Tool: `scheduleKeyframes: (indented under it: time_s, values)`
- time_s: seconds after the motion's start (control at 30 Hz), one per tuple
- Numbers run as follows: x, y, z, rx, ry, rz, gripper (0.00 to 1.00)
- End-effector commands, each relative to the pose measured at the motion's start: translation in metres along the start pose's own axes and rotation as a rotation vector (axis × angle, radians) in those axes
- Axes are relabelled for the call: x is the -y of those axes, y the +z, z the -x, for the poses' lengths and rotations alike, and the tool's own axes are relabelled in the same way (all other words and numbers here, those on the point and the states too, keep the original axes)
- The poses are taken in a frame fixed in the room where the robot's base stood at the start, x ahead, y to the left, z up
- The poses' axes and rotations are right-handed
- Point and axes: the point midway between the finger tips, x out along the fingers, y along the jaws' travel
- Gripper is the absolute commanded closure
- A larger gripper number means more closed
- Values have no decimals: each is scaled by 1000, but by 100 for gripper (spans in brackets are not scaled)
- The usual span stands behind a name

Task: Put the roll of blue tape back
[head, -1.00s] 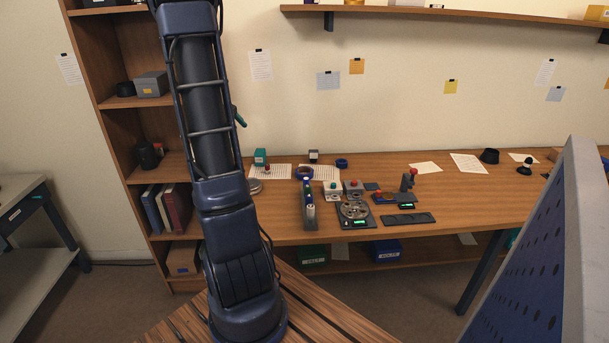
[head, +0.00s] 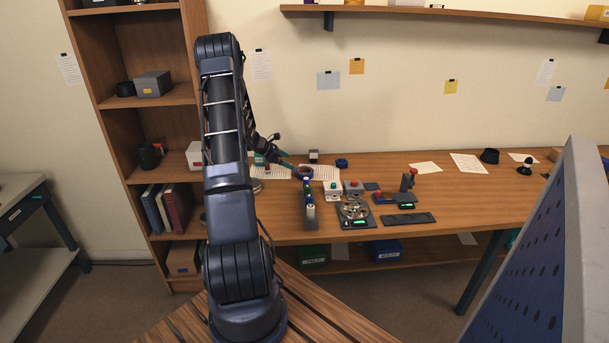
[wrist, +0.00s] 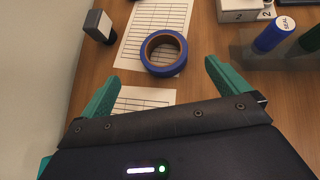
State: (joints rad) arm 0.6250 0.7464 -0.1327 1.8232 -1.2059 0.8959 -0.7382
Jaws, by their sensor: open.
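The roll of blue tape (wrist: 164,71) lies flat on the bench, overlapping a printed sheet (wrist: 154,27); its brown core shows. In the head view the roll (head: 304,177) is near the back left of the bench. My gripper (wrist: 165,88) is open and empty, its teal fingers wide apart. In the wrist view the roll lies ahead of the fingertips, roughly centred between them, and not held. In the head view my gripper (head: 284,162) is just left of the roll; part of it is hidden by my arm.
A small dark block with a white top (wrist: 98,25) stands to the left in the wrist view. On the right are a blue cylinder marked SEAL (wrist: 274,35) and a white box (wrist: 244,10).

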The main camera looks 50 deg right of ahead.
Motion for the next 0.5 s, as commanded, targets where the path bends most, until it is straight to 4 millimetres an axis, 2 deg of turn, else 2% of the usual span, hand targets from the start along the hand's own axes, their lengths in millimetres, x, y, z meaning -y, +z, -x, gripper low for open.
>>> scheduleKeyframes:
  time_s: [0.23,0.5]
  values:
    - [0,-1,-20,4,-3,9,0]
    - [0,-1,-56,3,-3,7,0]
